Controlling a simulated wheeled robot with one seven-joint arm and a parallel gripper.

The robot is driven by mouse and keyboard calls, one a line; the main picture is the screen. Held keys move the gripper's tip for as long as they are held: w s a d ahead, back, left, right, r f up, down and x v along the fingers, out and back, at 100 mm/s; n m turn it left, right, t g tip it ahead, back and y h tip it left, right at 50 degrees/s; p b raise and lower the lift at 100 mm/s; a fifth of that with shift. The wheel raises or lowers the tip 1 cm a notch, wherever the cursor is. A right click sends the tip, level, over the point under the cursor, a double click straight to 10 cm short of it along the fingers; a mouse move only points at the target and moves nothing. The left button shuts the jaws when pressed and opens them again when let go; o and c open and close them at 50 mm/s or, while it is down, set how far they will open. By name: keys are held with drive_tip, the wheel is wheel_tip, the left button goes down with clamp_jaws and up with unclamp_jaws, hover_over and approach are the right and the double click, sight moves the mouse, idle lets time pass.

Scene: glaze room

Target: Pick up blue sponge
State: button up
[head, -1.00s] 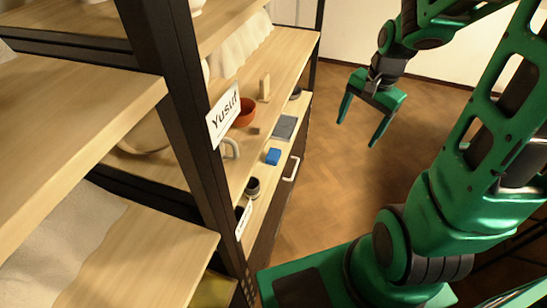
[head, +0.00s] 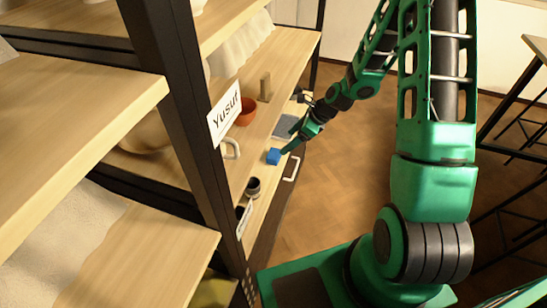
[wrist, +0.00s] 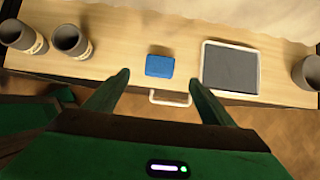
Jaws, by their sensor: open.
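The blue sponge (head: 273,156) lies on a wooden shelf board near its front edge. In the wrist view the blue sponge (wrist: 159,66) sits just beyond and between my two fingertips, with nothing in the jaws. My gripper (head: 301,142) reaches in to the shelf from the right in the head view, its tip close to the sponge. In the wrist view my gripper (wrist: 159,78) is open, its green fingers spread wider than the sponge. One finger is partly hidden in the head view.
A grey tray with a pale rim (wrist: 231,67) lies right of the sponge. Two grey cups (wrist: 70,41) stand at the left, and a dark pot (wrist: 307,72) at the right. A pale handle (wrist: 170,98) is below the shelf edge. A red-brown bowl (head: 246,112) stands farther back.

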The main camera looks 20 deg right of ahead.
hover_over(275, 153)
drive_tip(key=s+d, duration=0.2)
drive_tip(key=f, duration=0.4)
drive_tip(key=shift+s+d+f, duration=0.1)
drive_tip(key=shift+d+f, duration=0.1)
drive_tip(key=shift+d+x, duration=0.1)
drive_tip(key=shift+x, duration=1.25)
drive_tip(key=shift+d+x, duration=0.15)
drive_tip(key=shift+x, duration=1.2)
drive_tip(key=shift+f, duration=0.1)
drive_tip(key=c, duration=1.1)
